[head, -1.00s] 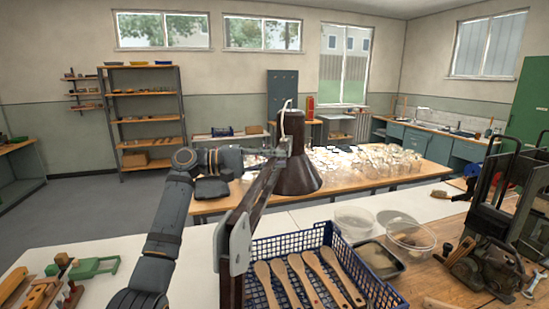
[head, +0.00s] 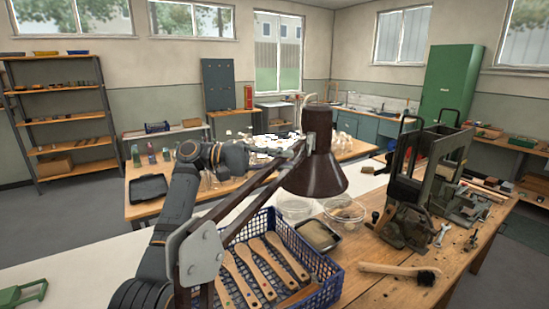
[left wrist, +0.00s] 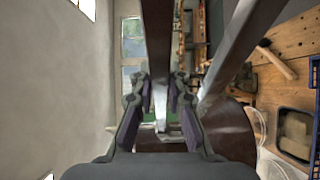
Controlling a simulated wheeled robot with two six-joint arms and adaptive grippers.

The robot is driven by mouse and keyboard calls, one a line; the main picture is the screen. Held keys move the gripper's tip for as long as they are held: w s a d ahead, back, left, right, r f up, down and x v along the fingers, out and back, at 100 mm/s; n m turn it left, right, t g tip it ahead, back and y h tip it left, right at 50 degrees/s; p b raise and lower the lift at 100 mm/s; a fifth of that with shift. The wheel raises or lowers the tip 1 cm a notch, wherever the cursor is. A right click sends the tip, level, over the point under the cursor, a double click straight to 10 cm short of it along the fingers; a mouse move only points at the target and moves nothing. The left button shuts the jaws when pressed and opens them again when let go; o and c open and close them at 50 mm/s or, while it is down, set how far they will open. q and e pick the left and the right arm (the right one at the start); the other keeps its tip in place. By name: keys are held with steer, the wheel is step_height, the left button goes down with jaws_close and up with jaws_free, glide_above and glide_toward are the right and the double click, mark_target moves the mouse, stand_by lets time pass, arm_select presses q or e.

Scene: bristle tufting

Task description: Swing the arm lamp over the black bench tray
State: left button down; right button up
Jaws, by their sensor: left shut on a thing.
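The arm lamp has a dark brown conical shade (head: 315,165) on jointed bars with a pale plate joint (head: 200,255) near me. My left gripper (head: 284,150) is shut on the lamp beside the shade. In the left wrist view its fingers (left wrist: 160,115) close around a part of the lamp, with the lamp bars running between and beside them. The black bench tray (head: 323,250) lies on the wooden bench and holds tan material. In the head view the shade hangs above and beyond the tray. My right gripper is out of view.
A blue basket (head: 325,291) of wooden brush handles stands left of the tray. Clear tubs (head: 345,209) sit behind it. A dark machine (head: 405,215) and a brush (head: 400,270) are to the right. Another dark tray (head: 148,188) lies on the rear table.

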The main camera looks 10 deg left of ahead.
arm_select(q)
steer(key=c, duration=1.3)
jaws_free()
steer(key=a, duration=1.2)
steer(key=shift+s, duration=0.25)
